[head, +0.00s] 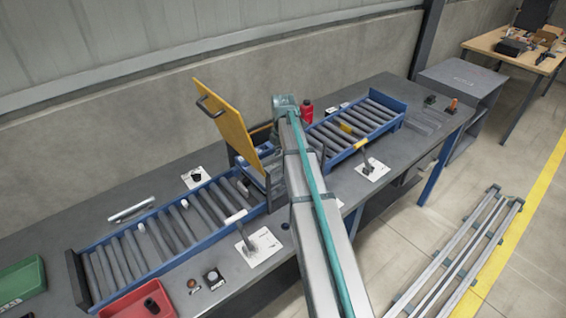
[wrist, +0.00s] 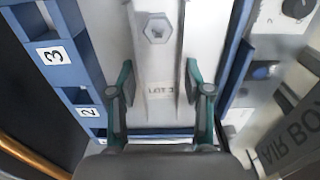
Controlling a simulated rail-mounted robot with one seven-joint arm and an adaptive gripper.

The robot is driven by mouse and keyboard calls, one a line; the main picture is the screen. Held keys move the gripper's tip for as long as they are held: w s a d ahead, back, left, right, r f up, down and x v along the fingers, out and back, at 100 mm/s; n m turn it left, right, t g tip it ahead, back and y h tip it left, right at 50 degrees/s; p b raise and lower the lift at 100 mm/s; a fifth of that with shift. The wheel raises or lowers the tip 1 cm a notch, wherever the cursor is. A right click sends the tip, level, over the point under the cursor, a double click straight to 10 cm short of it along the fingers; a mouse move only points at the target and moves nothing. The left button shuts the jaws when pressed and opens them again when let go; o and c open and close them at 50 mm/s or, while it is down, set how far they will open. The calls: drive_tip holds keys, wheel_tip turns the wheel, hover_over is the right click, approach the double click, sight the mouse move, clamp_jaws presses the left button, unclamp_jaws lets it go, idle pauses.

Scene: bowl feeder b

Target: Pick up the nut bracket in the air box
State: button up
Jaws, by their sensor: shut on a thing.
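In the wrist view, the nut bracket (wrist: 157,60) is a pale grey piece with a hexagonal nut near its top and a "LOT 3" label below. My gripper (wrist: 157,85) has a green-sided finger on either side of it and is shut on it. The bracket sits within a blue frame (wrist: 62,55) with tags 3 and 2 on its left side. A grey surface marked "AIR BOX" (wrist: 290,135) is at the lower right. In the head view, my arm hides the gripper and the bracket beside the raised yellow lid (head: 225,115).
Blue-framed roller conveyors stand to the left (head: 120,273) and right (head: 398,104) on the dark bench (head: 440,117). A red bottle (head: 307,114) stands behind my arm. Red (head: 128,303) and green (head: 22,280) bins are at the lower left.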

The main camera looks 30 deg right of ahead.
drive_tip(key=shift+c, duration=0.5)
drive_tip(key=shift+r, duration=0.1)
